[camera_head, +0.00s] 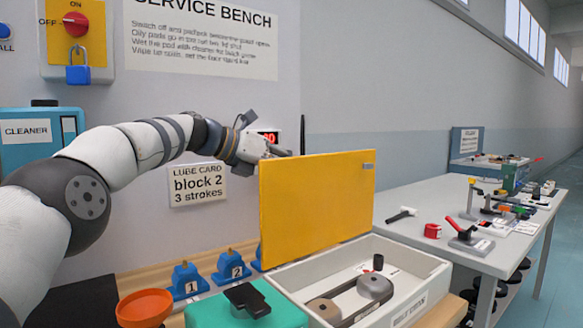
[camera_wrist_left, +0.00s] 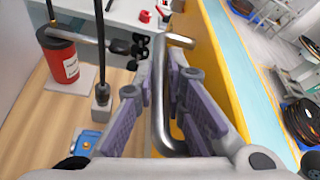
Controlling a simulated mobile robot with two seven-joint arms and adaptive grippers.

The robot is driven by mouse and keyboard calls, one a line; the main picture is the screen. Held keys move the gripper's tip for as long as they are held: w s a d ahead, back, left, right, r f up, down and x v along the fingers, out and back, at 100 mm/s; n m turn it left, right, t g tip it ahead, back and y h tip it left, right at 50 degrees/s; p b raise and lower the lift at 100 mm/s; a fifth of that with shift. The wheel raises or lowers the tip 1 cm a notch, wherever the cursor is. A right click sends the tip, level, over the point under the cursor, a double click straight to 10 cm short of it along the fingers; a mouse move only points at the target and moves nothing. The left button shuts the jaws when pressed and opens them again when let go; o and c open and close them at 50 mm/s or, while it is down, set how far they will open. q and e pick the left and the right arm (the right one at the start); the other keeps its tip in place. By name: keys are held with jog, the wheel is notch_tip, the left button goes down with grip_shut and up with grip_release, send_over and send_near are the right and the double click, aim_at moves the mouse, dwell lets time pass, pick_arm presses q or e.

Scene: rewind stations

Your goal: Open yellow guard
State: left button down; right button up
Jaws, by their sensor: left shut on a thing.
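The yellow guard (camera_head: 315,208) stands raised, nearly upright, along the back of the white belt box (camera_head: 425,292). Two pulleys (camera_head: 374,288) and a dark belt show inside the box. My left gripper (camera_head: 281,152) is at the guard's upper left edge, partly hidden behind it. In the left wrist view the fingers of the left gripper (camera_wrist_left: 172,85) are closed around the guard's bent metal handle (camera_wrist_left: 158,100), with the yellow guard panel (camera_wrist_left: 223,75) to the right. My right gripper is in neither view.
Blue numbered lube blocks (camera_head: 187,281) line the wall. A grey table (camera_head: 415,232) with tools is at right. A red can (camera_wrist_left: 62,62) shows in the left wrist view.

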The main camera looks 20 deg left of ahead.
pick_arm(q)
jog(key=c, duration=1.9)
grip_release()
jog(key=shift+f, duration=0.1)
jog(key=v, duration=1.2)
